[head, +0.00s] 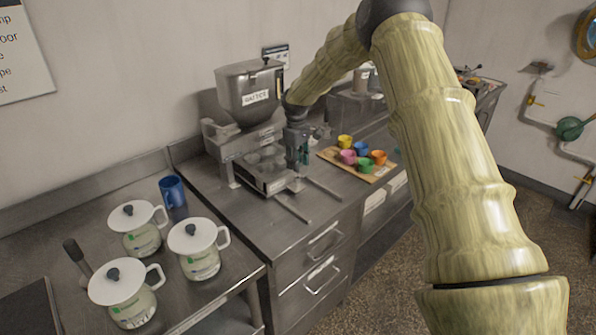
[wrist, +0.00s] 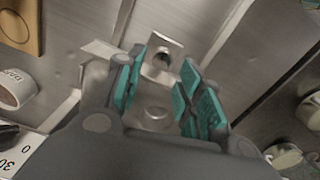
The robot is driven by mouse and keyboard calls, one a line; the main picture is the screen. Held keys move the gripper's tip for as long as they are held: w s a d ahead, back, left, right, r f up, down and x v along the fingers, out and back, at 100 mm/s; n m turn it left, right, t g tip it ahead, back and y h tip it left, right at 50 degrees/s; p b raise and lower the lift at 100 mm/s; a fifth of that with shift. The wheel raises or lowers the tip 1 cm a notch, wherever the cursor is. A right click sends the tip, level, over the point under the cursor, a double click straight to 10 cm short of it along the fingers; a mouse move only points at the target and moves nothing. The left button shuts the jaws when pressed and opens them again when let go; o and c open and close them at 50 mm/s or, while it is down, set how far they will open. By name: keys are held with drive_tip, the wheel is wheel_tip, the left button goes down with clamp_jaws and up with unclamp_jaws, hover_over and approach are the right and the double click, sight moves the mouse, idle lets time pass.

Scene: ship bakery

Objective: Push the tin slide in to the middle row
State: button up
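The tin slide (head: 262,187) is a grey metal tray under the batter hopper (head: 249,92). It sits at the back end of two thin rails (head: 293,208) that run out across the counter toward the front. Round cups of a tin seem to show on it, partly hidden by my arm. My gripper (head: 297,160) points down at the slide's front right side. In the wrist view, my gripper (wrist: 163,85) has its teal-padded fingers apart. An upright metal tab (wrist: 160,48) with a round hole stands between and just beyond the fingertips. I cannot tell whether they touch it.
A wooden board (head: 335,158) with several coloured cups lies right of the slide. The counter in front of the rails has a drawer unit (head: 311,272) below. The counter beside the rails is clear.

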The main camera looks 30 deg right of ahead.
wheel_tip(320, 180, up, 6)
drive_tip(key=shift+r, duration=0.25)
idle(0.5)
